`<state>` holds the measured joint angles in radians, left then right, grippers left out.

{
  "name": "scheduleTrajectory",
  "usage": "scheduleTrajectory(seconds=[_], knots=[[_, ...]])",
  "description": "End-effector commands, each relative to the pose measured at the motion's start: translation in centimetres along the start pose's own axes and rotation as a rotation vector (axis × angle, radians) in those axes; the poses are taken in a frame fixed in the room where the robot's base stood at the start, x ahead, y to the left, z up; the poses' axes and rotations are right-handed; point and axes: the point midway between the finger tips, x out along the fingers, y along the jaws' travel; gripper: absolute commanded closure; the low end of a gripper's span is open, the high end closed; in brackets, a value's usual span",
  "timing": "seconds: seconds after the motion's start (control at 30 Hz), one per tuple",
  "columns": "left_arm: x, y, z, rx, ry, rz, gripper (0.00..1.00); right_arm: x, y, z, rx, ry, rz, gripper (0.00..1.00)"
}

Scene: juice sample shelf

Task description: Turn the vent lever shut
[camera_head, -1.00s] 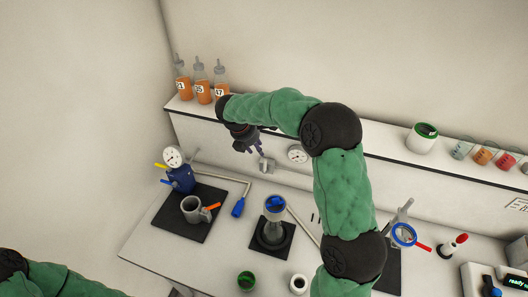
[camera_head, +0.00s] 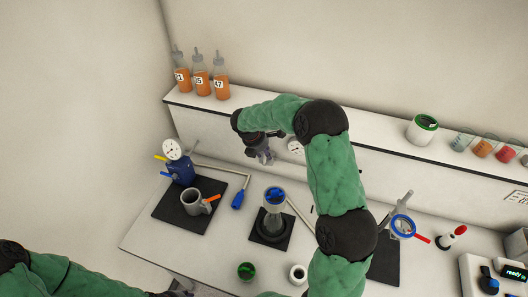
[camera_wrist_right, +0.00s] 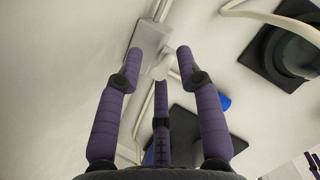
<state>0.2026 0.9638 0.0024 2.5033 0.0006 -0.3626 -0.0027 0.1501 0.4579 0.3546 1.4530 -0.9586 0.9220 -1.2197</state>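A grey plate with a pale rod and rounded white end (camera_wrist_right: 160,66) is on the wall in the right wrist view; I take this for the vent lever, but cannot be sure. My right gripper (camera_wrist_right: 158,60) has its purple fingers spread around the white end, with no clear contact. In the head view my right gripper (camera_head: 264,157) is close to the wall below the shelf and hides the plate. Part of my left gripper (camera_head: 178,293) shows at the bottom edge, its fingers unclear.
A blue device (camera_head: 180,172) with a gauge and yellow handle stands left, near a grey mug (camera_head: 193,202) on a black mat. A blue-handled bent pipe (camera_head: 238,199) and grey stand (camera_head: 272,218) are below my right gripper. Bottles (camera_head: 201,82) line the shelf.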

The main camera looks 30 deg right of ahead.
Motion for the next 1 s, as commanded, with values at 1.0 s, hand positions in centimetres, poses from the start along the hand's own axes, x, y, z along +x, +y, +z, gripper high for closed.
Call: scheduleTrajectory(seconds=[1.0], knots=[[1.0, -0.3, 0.0, 0.000, 0.000, 0.000, 0.60, 0.6, -1.7, 1.1, 0.081, 0.124, 0.172, 1.00]])
